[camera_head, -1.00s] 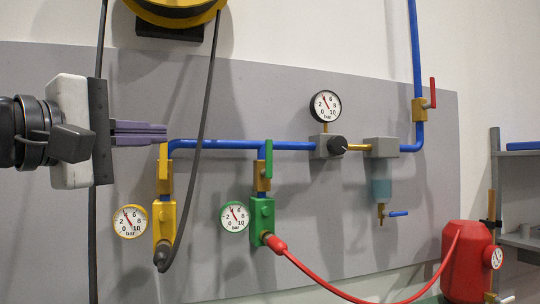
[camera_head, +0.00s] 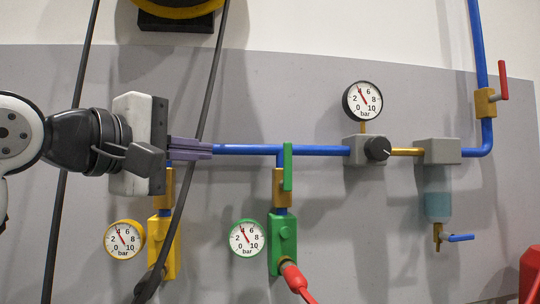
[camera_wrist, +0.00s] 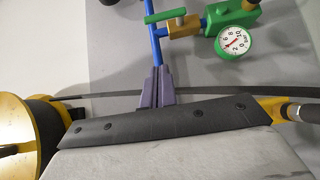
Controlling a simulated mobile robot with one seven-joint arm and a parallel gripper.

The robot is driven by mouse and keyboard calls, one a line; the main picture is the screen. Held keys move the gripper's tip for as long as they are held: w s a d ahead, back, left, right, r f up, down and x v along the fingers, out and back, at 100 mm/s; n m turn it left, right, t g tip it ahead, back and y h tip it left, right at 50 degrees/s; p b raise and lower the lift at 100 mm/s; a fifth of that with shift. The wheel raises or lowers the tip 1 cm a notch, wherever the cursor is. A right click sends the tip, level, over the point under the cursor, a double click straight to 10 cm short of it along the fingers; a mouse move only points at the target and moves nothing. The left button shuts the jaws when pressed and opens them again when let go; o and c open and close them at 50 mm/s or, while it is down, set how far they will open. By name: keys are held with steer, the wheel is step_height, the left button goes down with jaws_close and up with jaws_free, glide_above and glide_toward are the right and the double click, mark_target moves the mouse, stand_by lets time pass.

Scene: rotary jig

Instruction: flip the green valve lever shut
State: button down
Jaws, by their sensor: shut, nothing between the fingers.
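The green valve lever (camera_head: 288,166) stands upright on the brass valve (camera_head: 279,188), in line with the short drop from the blue pipe (camera_head: 250,149). Below it are the green block (camera_head: 282,245) and a green-rimmed gauge (camera_head: 247,238). My gripper (camera_head: 208,150) is shut and empty, pointing right. In the head view its purple fingertips appear left of the lever, near the blue pipe's height, with a gap between. In the wrist view the fingertips (camera_wrist: 160,68) appear below the lever (camera_wrist: 165,14), apart from it. The depth gap is hard to judge.
A black cable (camera_head: 208,92) hangs close by the fingers; whether it touches them is unclear. The yellow block (camera_head: 162,250) with its own gauge is below my gripper. A red hose (camera_head: 294,278) leaves the green block. A regulator (camera_head: 366,150) is to the right.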

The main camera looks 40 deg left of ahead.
steer(key=p, duration=0.2)
glide_toward(288, 166)
steer(key=w+a+r, duration=0.2)
steer(key=w+a, duration=0.1)
steer(key=a, duration=0.2)
steer(key=shift+w+d, duration=0.65)
steer(key=shift+w, duration=0.2)
steer(key=shift+w+d, duration=0.65)
steer(key=shift+w, duration=0.2)
steer(key=shift+s+r+p, duration=0.1)
steer(key=shift+p, duration=0.3)
steer(key=shift+r, duration=0.1)
